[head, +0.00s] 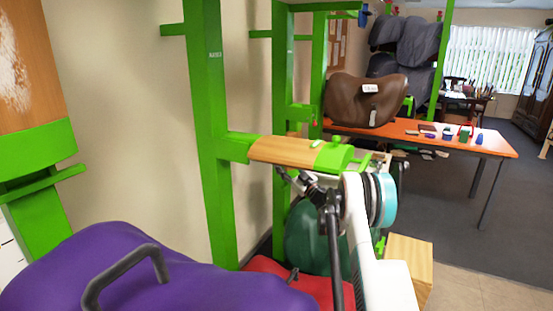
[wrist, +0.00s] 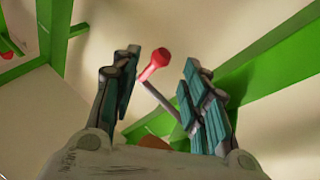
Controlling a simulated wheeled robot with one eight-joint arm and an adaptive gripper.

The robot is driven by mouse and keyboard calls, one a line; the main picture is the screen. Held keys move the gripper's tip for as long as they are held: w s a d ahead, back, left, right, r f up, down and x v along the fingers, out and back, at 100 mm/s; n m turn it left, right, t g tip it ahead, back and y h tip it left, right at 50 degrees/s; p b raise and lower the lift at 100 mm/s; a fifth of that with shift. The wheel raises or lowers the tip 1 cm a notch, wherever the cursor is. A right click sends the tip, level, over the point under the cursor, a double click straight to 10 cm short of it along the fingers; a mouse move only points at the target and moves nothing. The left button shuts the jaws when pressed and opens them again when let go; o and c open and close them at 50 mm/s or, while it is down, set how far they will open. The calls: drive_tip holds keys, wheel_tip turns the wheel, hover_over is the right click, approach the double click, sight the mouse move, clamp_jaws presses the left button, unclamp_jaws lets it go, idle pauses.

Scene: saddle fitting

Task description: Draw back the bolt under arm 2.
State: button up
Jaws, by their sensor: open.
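A bolt with a round red knob (wrist: 155,63) and a thin grey rod (wrist: 160,97) shows in the wrist view. My gripper (wrist: 158,85) is open, with one teal-padded finger on each side of the bolt. The knob lies between the fingertips, nearer the left finger; the rod slants down towards the right finger. I cannot tell whether either finger touches it. In the head view my gripper (head: 292,181) is just under a wood-topped green rack arm (head: 290,151). The bolt is not visible there, and I cannot read this arm's number.
Green posts (head: 208,130) carry the rack arms along the wall. A purple saddle (head: 150,275) is at the near left, with a red one (head: 335,287) beside it. A brown saddle (head: 366,100) and small items are at the orange table (head: 470,140). A wooden block (head: 409,262) stands at lower right.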

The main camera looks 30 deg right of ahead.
drive_tip(key=shift+v, duration=2.35)
